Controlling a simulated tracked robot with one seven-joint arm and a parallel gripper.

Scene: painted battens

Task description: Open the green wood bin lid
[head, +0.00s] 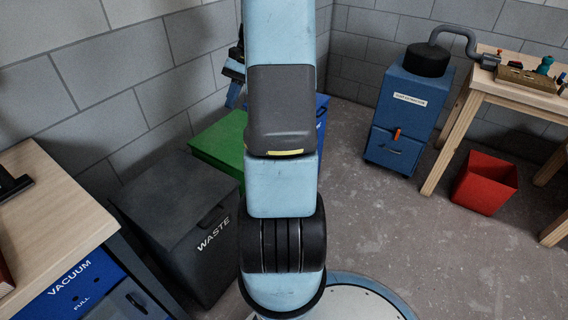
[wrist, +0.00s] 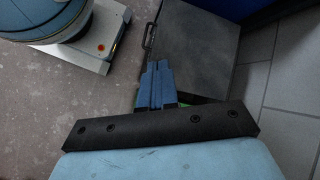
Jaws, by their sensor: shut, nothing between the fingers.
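The green wood bin (head: 218,143) stands behind my arm in the head view, between the dark waste bin and a blue bin. Its green top looks flat and closed; my arm hides its right part, and no handle is clear. In the wrist view only slivers of green (wrist: 190,102) show beside the finger bases. My gripper (wrist: 158,66) is shut and empty, with its blue fingers together. It is over the green bin's area, its tips toward the waste bin lid in that view. In the head view part of my gripper (head: 233,88) shows left of the arm; contact cannot be told.
The dark waste bin (head: 180,205) is closed; its lid and handle (wrist: 150,36) show in the wrist view. A blue bin (head: 322,108) is partly hidden. The vacuum bench (head: 50,200) is at left, a dust extractor (head: 408,105) and red bin (head: 485,182) at right.

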